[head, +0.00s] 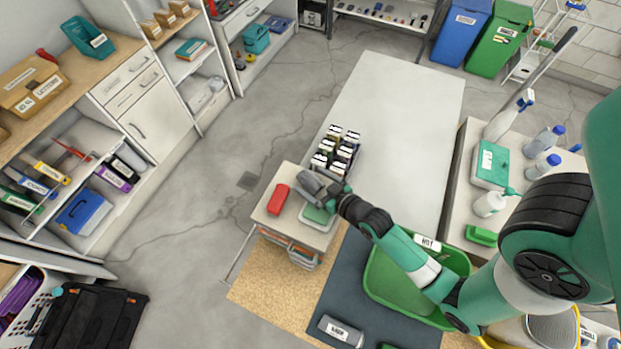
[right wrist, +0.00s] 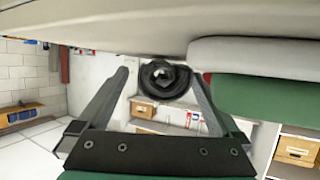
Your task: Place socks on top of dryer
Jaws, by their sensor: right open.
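A dark grey, spiral-rolled bundle, likely the socks (right wrist: 165,80), shows between the open fingers of my right gripper (right wrist: 160,94) in the right wrist view. The fingers stand on either side of it; whether they touch it I cannot tell. In the head view my right gripper (head: 332,192) is low over the far right part of a small wooden-topped stand (head: 262,212). A grey shape at its tip is hard to separate from the fingers. I cannot make out a dryer. My left gripper is not in view.
A red item (head: 278,199) and a green-and-grey folded item (head: 317,214) lie on the stand. A green tub (head: 385,278) is below my right arm. Open floor lies left.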

